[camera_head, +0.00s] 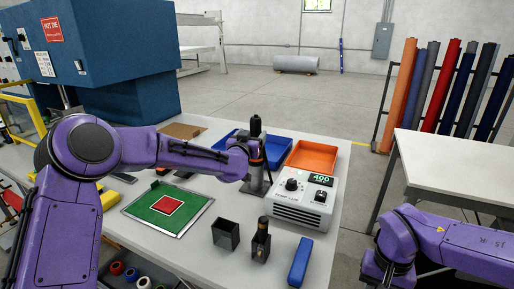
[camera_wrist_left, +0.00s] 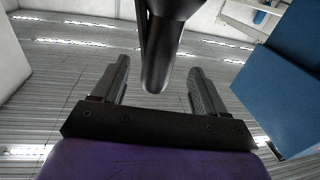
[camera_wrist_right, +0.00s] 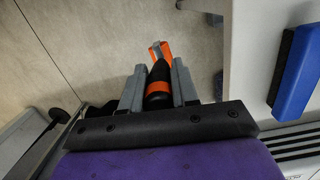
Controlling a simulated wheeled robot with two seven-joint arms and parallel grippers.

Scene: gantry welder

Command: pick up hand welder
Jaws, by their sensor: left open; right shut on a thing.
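The hand welder (camera_head: 256,127) is a black upright tool, standing at a grey metal stand on the table behind the control box. My left gripper (camera_head: 259,153) is at it, with the arm partly covering it. In the left wrist view a dark rounded part of the welder (camera_wrist_left: 157,70) lies between the spread fingers of my left gripper (camera_wrist_left: 155,88); contact is not clear. My right gripper (camera_wrist_right: 158,88) is shut on a black tool with orange parts (camera_wrist_right: 158,72), over the floor beside the table. That tool does not show clearly in the head view.
A white control box (camera_head: 304,205) reading 400 stands close by. Around it are a blue tray (camera_head: 280,148), an orange tray (camera_head: 312,157), a black cup (camera_head: 225,234), a dark bottle-like item (camera_head: 261,242), a blue block (camera_head: 300,262) and a green mat (camera_head: 145,209).

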